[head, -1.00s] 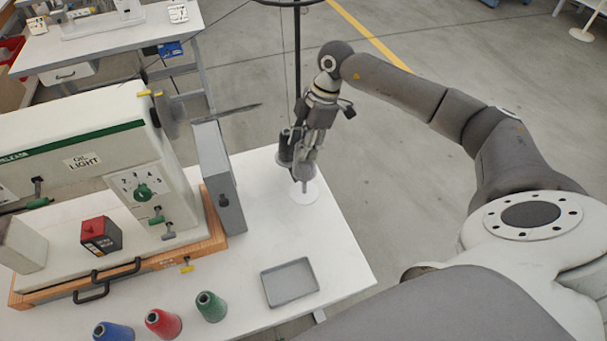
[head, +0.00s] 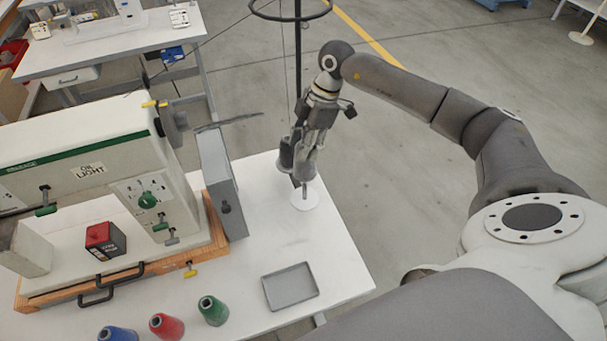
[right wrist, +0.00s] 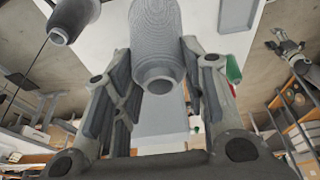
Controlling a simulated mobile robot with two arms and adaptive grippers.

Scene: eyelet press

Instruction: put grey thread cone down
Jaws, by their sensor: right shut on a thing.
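My right gripper (head: 303,160) hangs over the back right part of the white table, just above a white disc (head: 305,201) with a short upright pin. In the right wrist view the grey thread cone (right wrist: 157,40) is between its two fingers (right wrist: 155,90), and the gripper is shut on it. One open round end of the cone faces the camera.
A dark pole (head: 298,80) with a ring stands right behind the gripper. The sewing machine (head: 80,160) fills the left. A grey tray (head: 290,304) and green (head: 213,311), red (head: 166,327) and blue (head: 117,335) cones are in front. Bare table (head: 335,240) lies right of the disc.

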